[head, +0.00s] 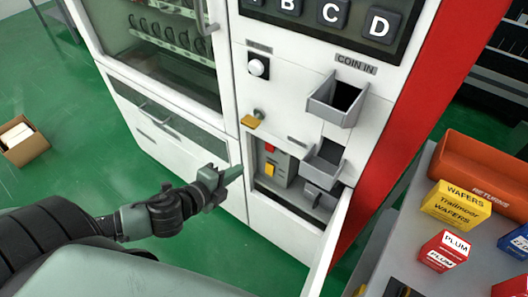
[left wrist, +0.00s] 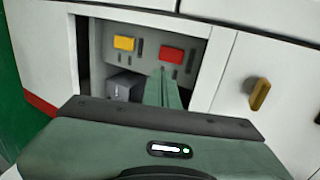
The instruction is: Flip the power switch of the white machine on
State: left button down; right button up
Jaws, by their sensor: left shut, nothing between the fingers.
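The white machine (head: 277,100) fills the middle of the head view. Its lower compartment is open and shows a grey panel (head: 289,161) with a red block (head: 270,148) and a yellow block (head: 270,169). In the left wrist view, the yellow block (left wrist: 124,43) and red block (left wrist: 172,55) sit side by side on the panel. I cannot tell which is the power switch or its position. My left gripper (head: 238,172) is shut and empty, in front of the compartment opening. In the left wrist view its fingertips (left wrist: 163,72) appear just below the red block.
The open white compartment door (head: 330,238) stands out on the right of the opening. A yellow handle (head: 251,122) juts out above it. A grey table (head: 405,257) with boxes and an orange returns bin (head: 480,172) is at the right. A cardboard box (head: 25,148) lies far left.

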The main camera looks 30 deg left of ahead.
aim_at(270, 145)
pick_arm(q)
jog(key=x, duration=0.8)
jog(key=r+x, duration=0.1)
jog(key=x, duration=0.4)
jog(key=shift+w, duration=0.2)
jog(key=shift+w+d+f, duration=0.1)
jog(key=shift+w+d, duration=0.05)
jog(key=shift+w, duration=0.35)
jog(key=shift+w+p, duration=0.15)
jog(key=shift+p, duration=0.2)
jog(key=shift+r+p, duration=0.85)
